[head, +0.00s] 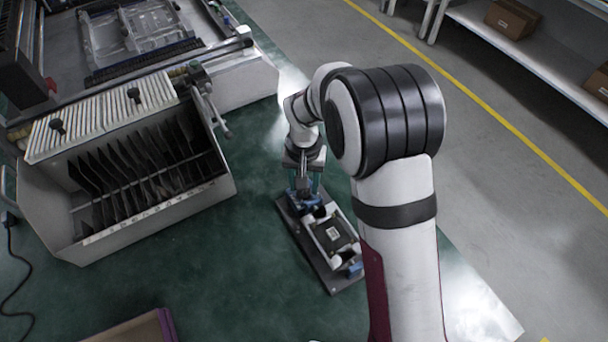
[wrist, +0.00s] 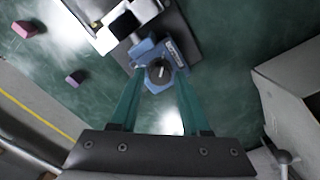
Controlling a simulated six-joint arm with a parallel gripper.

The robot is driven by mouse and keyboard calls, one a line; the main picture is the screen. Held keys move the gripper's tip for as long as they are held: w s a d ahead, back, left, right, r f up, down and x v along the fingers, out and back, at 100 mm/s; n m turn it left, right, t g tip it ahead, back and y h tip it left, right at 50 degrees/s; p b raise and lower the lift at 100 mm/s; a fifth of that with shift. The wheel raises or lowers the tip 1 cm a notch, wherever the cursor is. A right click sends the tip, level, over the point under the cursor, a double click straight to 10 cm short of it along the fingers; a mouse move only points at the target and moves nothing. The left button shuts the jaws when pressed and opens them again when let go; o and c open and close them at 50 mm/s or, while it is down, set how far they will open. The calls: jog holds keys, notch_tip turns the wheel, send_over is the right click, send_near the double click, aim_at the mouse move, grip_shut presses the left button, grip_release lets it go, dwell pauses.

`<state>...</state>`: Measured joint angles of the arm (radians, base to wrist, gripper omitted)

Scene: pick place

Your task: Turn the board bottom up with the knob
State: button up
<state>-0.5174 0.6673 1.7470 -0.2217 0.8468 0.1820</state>
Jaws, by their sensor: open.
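The board (head: 335,233) is a dark panel with a white square label, lying in a white frame on a dark base plate (head: 345,284). The label faces up. In the wrist view the white frame (wrist: 103,36) is cut off at the top edge. The knob (wrist: 159,72) is round and black with a pale pointer line, on a blue block (wrist: 146,50) at the near end of the plate. My gripper (wrist: 160,76) is open, with its green fingers on either side of the knob. I cannot tell whether they touch it. In the head view my gripper (head: 304,190) hides the knob.
A grey rack box (head: 150,200) with several dark boards stands left of the fixture. A brown box (head: 140,329) is at the bottom edge. Two pinkish blocks (wrist: 28,29) (wrist: 75,78) lie at the left in the wrist view. Green surface around the plate is clear.

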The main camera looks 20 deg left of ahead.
notch_tip(320, 180, up, 16)
jog(key=shift+f, duration=0.2)
